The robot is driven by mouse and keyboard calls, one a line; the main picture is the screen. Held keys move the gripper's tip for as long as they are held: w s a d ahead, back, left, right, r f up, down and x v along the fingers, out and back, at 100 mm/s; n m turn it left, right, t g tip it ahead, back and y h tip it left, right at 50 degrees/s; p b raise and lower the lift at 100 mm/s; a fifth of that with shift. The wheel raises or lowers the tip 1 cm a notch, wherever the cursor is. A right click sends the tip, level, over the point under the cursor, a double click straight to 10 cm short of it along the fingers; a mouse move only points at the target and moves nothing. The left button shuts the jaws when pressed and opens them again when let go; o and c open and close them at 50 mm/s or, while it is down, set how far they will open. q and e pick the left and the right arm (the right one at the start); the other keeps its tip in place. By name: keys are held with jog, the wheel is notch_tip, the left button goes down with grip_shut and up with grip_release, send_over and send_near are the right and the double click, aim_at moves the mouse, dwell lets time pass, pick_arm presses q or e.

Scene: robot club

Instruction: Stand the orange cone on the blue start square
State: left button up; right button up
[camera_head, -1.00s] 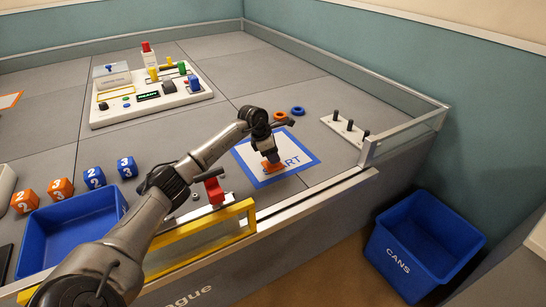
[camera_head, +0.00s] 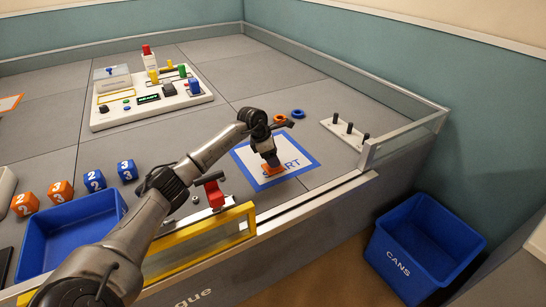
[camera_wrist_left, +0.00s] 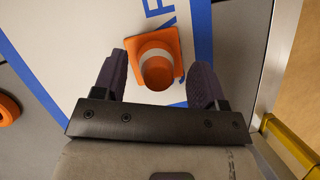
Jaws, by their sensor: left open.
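The orange cone (camera_wrist_left: 157,62) with a white band stands upright on the white middle of the blue-bordered start square, between my left gripper's fingers in the left wrist view. In the head view only its orange base (camera_head: 273,170) shows below the gripper. The start square (camera_head: 300,169) is a white sheet with a blue border and blue lettering. My left gripper (camera_head: 271,160) is open over the cone; in the wrist view its fingers (camera_wrist_left: 157,80) are spread, with gaps on both sides of the cone. My right gripper is not in view.
Orange and blue rings (camera_head: 298,113) lie behind the square. A white board with black pegs (camera_head: 350,131) is to its right. A red clamp (camera_head: 214,194) and yellow-framed gate (camera_head: 205,237) are at the front edge. A blue tray (camera_head: 75,232) and number cubes are at left.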

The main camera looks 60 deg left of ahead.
pick_arm(q)
jog(key=p+v, duration=0.4)
jog(key=v, duration=0.7)
jog(key=shift+r, duration=0.3)
